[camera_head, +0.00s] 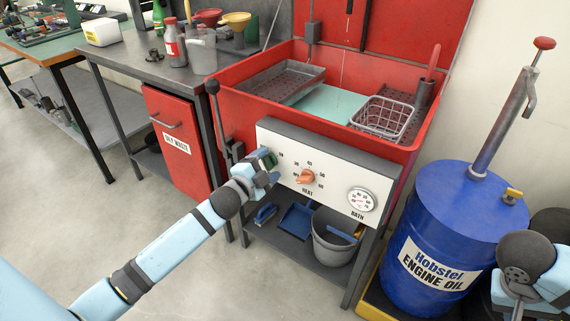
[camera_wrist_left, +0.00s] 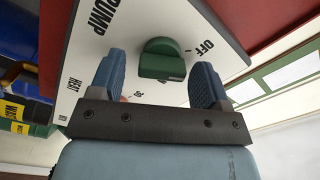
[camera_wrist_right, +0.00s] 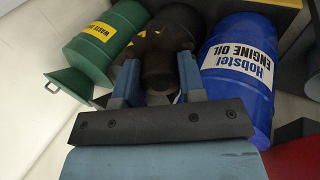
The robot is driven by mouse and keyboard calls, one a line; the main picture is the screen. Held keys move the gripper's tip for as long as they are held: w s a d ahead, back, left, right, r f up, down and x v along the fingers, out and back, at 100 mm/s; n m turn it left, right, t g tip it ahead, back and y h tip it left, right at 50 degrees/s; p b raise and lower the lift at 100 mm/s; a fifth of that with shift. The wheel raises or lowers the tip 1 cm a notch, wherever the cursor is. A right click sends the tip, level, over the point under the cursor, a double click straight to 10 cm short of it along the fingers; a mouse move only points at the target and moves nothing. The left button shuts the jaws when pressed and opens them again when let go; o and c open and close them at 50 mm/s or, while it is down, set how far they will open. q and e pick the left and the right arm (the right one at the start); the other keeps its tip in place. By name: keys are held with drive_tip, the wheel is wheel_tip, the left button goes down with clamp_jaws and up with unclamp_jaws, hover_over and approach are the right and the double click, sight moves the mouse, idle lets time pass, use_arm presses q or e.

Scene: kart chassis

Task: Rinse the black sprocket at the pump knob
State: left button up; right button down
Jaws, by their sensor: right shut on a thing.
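The green pump knob (camera_wrist_left: 163,60) is on the white panel between the PUMP and OFF labels. In the head view a little of the knob (camera_head: 267,158) shows beside my left gripper (camera_head: 263,173). In the left wrist view my left gripper (camera_wrist_left: 159,85) is open, with one finger on each side of the knob and gaps between. In the right wrist view my right gripper (camera_wrist_right: 158,85) is shut on a dark thing (camera_wrist_right: 160,62), taken as the black sprocket; no teeth can be made out. In the head view my right gripper is not clearly visible.
The red wash basin (camera_head: 228,88) holds a grey tray (camera_head: 280,82) and a wire basket (camera_head: 381,117); a thin pale line hangs above it. The panel also has an orange heat knob (camera_head: 306,177) and a gauge (camera_head: 361,200). A blue oil drum (camera_head: 440,225) stands at right.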

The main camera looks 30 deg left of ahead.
use_arm(q)
drive_tip(key=s+p, duration=0.2)
drive_tip(key=s, duration=1)
drive_tip(key=shift+a, duration=0.45)
use_arm(e)
wheel_tip(320, 180, up, 2)
